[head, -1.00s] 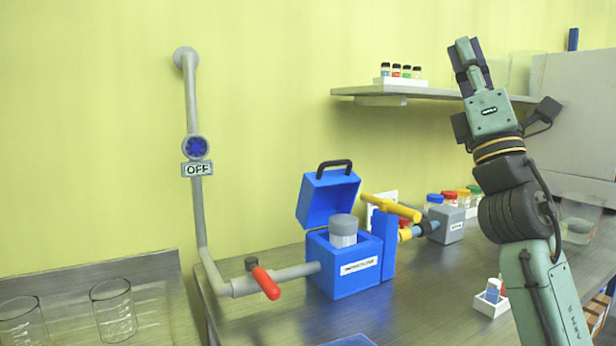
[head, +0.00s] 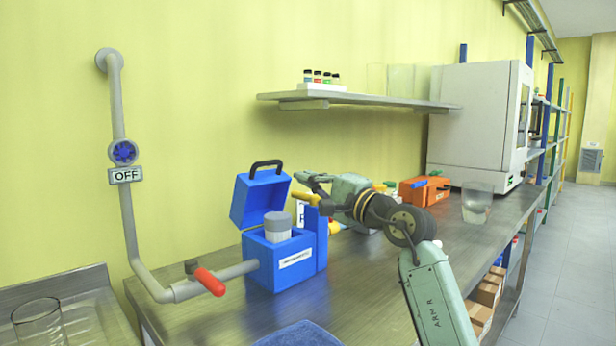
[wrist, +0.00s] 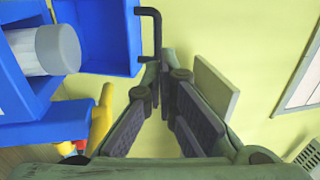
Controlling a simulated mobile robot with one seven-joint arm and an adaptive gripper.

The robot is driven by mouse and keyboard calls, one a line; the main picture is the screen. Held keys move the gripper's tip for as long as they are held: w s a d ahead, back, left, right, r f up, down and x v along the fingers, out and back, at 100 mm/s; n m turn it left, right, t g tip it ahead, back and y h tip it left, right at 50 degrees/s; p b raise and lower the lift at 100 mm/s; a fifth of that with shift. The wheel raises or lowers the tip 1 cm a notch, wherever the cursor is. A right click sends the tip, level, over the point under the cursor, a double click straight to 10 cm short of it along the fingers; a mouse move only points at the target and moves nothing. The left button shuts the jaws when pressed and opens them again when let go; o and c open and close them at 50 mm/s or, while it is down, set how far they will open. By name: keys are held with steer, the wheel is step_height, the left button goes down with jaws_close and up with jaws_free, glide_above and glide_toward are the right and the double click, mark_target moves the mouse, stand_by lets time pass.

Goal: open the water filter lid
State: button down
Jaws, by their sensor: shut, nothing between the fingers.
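The blue water filter box (head: 275,267) stands on the bench with its lid (head: 262,200) tilted up at the back. The lid has a black handle (head: 266,166) on its upper edge. A grey-topped white cartridge (head: 277,226) shows in the open box. In the wrist view the lid (wrist: 105,35), its handle (wrist: 154,30) and the cartridge (wrist: 45,50) are at upper left. My gripper (head: 302,181) is shut and empty, just right of the lid, its fingers pointing left. In the wrist view my gripper (wrist: 165,85) appears close to the handle; I cannot tell whether they touch.
A yellow handle (head: 306,198) lies below my fingers, beside the box. A grey pipe with a red lever (head: 209,281) enters from the left; its sign (head: 126,175) reads OFF. A shelf (head: 350,101) hangs above. An orange case (head: 425,191) sits right.

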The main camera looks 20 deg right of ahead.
mark_target(270, 162)
steer(key=p+x, duration=0.3)
steer(key=x, duration=0.7)
steer(key=shift+a+p, duration=0.1)
steer(key=shift+p, duration=0.25)
steer(key=shift+r, duration=0.1)
